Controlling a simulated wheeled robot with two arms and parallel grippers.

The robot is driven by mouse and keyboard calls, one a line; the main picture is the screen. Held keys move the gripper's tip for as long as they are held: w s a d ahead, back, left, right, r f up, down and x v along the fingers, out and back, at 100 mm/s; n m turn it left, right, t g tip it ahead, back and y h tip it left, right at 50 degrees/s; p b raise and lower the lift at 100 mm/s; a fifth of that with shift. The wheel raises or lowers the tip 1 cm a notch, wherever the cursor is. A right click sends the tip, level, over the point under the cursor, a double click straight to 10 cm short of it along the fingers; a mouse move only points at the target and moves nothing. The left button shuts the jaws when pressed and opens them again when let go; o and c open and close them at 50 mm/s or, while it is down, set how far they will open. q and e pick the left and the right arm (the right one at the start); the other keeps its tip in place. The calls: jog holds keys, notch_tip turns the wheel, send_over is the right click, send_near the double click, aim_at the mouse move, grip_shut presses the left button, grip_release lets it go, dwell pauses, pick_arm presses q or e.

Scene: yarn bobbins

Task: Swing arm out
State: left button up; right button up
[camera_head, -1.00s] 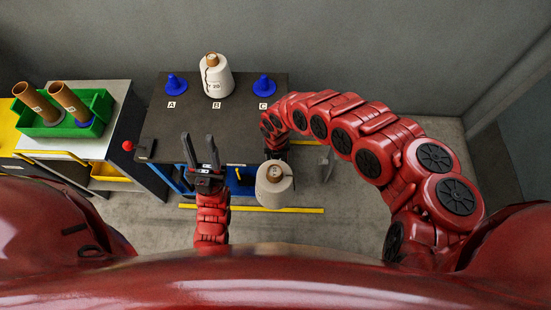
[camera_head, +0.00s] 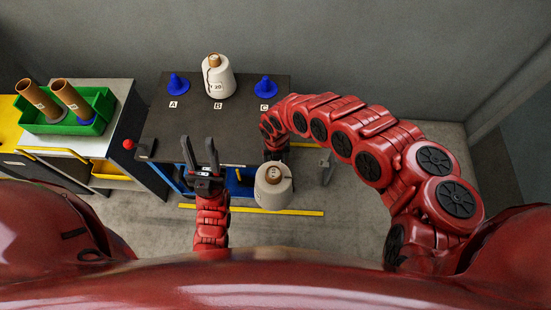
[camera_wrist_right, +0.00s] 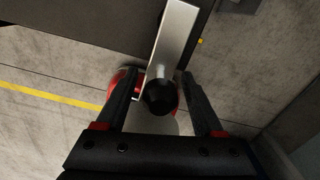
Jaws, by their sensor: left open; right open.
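A flat grey metal arm (camera_wrist_right: 172,40) with a black knob (camera_wrist_right: 160,97) at its end shows in the right wrist view. It runs out beside the dark table's edge. My right gripper (camera_wrist_right: 160,75) is open, with one finger on each side of the arm; I cannot tell whether they touch it. In the head view the right gripper (camera_head: 275,152) is small and mostly hidden, by the table's front right corner. A cream yarn bobbin (camera_head: 273,190) with a brown core shows just in front of it. My left gripper (camera_head: 201,155) is open and empty before the table's front edge.
The dark table (camera_head: 190,130) has blue pegs at A (camera_head: 178,84) and C (camera_head: 266,87) and a cream bobbin (camera_head: 217,78) at B. A green crate (camera_head: 95,126) with brown tubes stands left. A yellow floor line (camera_head: 300,212) runs in front.

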notch_tip(320, 180, up, 6)
jog(key=shift+w+d+r+p, duration=0.1)
jog(key=shift+w+p, duration=0.05)
jog(key=shift+p, duration=0.35)
notch_tip(320, 180, up, 11)
jog(key=p, duration=0.8)
jog(key=shift+r, duration=0.15)
